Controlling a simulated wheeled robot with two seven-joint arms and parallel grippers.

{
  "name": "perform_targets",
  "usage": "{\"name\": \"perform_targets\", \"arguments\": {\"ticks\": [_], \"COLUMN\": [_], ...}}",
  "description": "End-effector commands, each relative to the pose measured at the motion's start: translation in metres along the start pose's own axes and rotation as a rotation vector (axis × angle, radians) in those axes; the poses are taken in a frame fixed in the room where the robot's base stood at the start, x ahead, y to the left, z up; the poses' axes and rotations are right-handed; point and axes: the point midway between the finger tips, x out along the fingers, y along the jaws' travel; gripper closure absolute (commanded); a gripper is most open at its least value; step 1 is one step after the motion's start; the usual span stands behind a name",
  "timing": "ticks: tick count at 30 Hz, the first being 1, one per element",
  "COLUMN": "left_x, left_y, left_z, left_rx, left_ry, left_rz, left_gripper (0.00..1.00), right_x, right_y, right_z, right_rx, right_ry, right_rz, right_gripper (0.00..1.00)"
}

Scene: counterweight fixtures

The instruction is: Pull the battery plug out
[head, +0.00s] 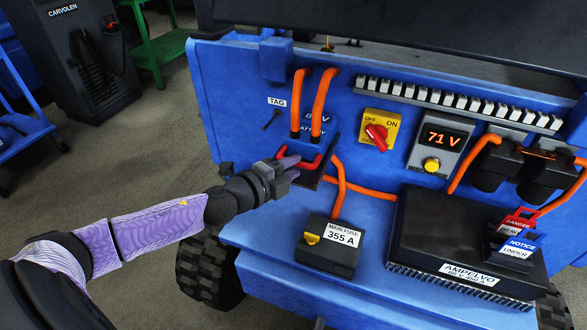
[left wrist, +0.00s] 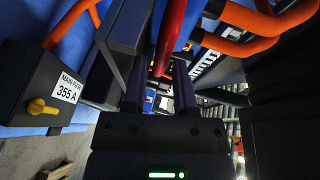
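The battery plug's red handle (head: 311,163) sits below the battery label on the blue panel, with its dark body (head: 310,180) partly hidden by my gripper. My left gripper (head: 287,166) reaches in from the left at the handle. In the left wrist view, the red handle (left wrist: 170,35) runs between the two dark fingers of the left gripper (left wrist: 160,78). The fingers look apart, with space beside the bar. Whether either finger touches it I cannot tell. The plug looks seated at the panel, though its contacts are hidden. My right gripper does not show clearly.
Orange cables (head: 320,105) run above the plug, and another orange cable (head: 360,191) passes just right of it. The main fuse box (head: 327,245) and black controller (head: 460,240) stand on the shelf. A red knob (head: 376,137) and 71 V display (head: 443,138) are to the right.

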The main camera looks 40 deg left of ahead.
Motion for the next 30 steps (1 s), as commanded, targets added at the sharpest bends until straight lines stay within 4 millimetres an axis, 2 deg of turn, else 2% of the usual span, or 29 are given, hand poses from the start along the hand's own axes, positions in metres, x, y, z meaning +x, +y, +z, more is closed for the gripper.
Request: {"name": "perform_targets", "arguments": {"ticks": [11,12,16,17,30], "left_x": [0.0060,0.0060,0.0059,0.0059,0.0058], "left_y": [-0.0003,-0.0003,-0.0002,-0.0002,0.0004], "left_z": [0.0003,0.0003,0.0002,0.0002,0.0000], "left_rx": [0.001,0.000,0.000,0.000,0.000], "left_ry": [-0.001,-0.001,-0.001,-0.001,0.000], "left_rz": [0.001,0.000,0.001,0.001,0.002], "left_gripper": [0.65,0.69,0.97,1.00,1.00], "right_x": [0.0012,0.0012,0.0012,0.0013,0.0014], "right_y": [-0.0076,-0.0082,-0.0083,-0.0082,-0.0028], "right_z": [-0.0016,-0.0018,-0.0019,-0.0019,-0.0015], "right_rx": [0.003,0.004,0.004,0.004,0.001], "right_ry": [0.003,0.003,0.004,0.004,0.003], "right_rz": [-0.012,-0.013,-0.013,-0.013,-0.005], "right_gripper": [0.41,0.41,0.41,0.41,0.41]}}
